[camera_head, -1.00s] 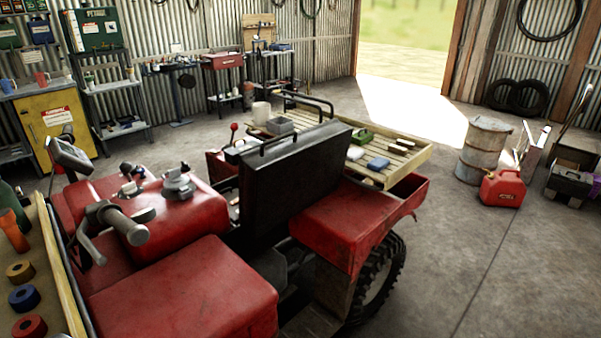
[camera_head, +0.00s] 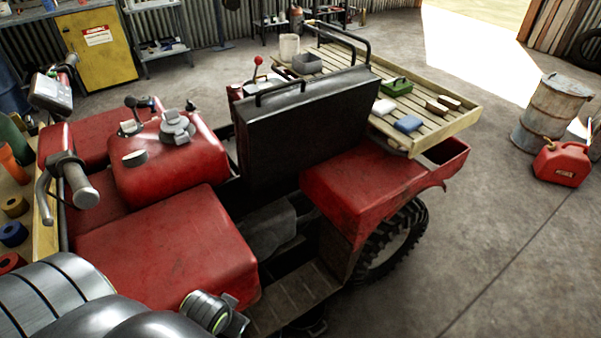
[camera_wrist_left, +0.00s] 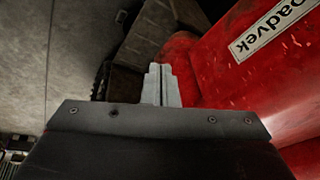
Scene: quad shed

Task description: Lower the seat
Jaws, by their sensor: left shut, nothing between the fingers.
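The seat (camera_head: 300,130) of the red quad (camera_head: 180,235) is a black slab standing upright, slightly tilted, in the middle of the head view. A black bar handle (camera_head: 280,90) runs along its top edge. Under it the quad's seat bay is open and dark. My left gripper (camera_wrist_left: 161,72) shows in the left wrist view, with its two grey fingers shut together and nothing between them. Beside it is red bodywork with a lettered label (camera_wrist_left: 272,27). The seat is not visible in that view. In the head view only part of my arm shows at the lower left. My right gripper is not seen.
A slatted wooden rack (camera_head: 440,105) behind the seat carries small boxes. A red-knobbed lever (camera_head: 257,62) stands beside the seat. A handlebar (camera_head: 70,180) juts up at left. A drum (camera_head: 550,110) and red fuel can (camera_head: 562,162) stand right; the floor between is clear.

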